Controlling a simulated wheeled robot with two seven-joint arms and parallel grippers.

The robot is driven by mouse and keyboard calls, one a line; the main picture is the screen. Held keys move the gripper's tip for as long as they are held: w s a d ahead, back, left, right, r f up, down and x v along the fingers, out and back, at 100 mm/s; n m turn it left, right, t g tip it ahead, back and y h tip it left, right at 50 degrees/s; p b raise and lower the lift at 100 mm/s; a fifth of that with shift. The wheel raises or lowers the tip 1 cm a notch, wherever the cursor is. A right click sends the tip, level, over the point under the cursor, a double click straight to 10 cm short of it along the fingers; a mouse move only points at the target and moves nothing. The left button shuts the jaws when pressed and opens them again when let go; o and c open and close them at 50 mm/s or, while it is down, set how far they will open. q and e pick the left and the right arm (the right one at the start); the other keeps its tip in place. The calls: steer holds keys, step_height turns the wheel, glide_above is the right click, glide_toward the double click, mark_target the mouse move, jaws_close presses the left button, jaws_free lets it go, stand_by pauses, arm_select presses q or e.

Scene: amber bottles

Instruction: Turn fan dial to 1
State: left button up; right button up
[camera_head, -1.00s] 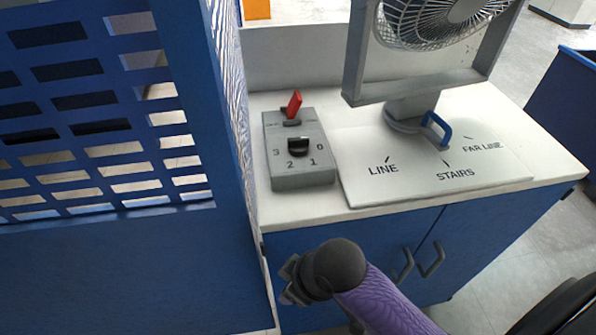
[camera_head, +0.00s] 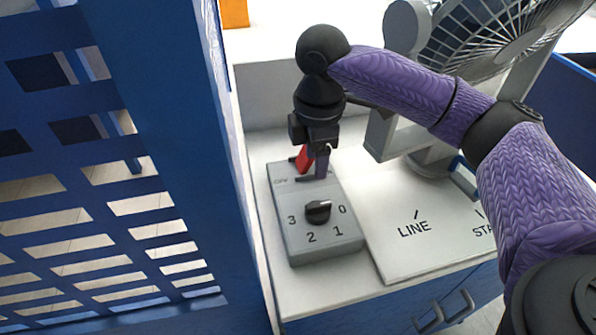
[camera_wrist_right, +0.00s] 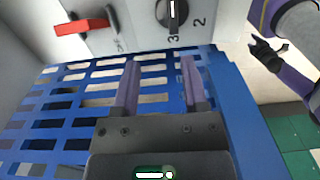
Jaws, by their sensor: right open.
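The grey control box (camera_head: 290,238) stands on the white counter. Its black dial (camera_head: 318,211) has the marks 3, 2, 1 and 0 around it, and its white pointer appears to face 0. The dial also shows at the top of the right wrist view (camera_wrist_right: 172,13). My right gripper (camera_head: 312,170) is over the box's far part, behind the dial and close to the red lever (camera_head: 304,159). In the right wrist view its fingers (camera_wrist_right: 160,64) are apart with nothing between them. The fan (camera_head: 490,45) stands to the right, partly behind my right arm.
A blue slotted panel (camera_head: 175,130) rises left of the box. A white plate marked LINE (camera_head: 405,255) lies right of it. A purple arm with a black end, probably my left gripper (camera_wrist_right: 267,50), shows in the right wrist view; its jaws are unclear.

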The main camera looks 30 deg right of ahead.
glide_above(319, 204)
steer(key=f, duration=0.3)
steer(key=s+f, duration=0.1)
steer(key=f, duration=0.1)
steer(key=shift+f, duration=0.1)
steer(key=f, duration=0.2)
steer(key=w+f, duration=0.1)
steer(key=f, duration=0.1)
steer(key=shift+b, duration=0.3)
steer(key=shift+s+f, duration=0.1)
steer(key=shift+s, duration=0.05)
steer(key=shift+c, duration=0.9)
arm_select(q)
steer(key=shift+s+f, duration=0.15)
steer(key=shift+s, duration=0.45)
steer(key=shift+s+f, duration=0.15)
steer(key=shift+s, duration=0.45)
arm_select(e)
jaws_close()
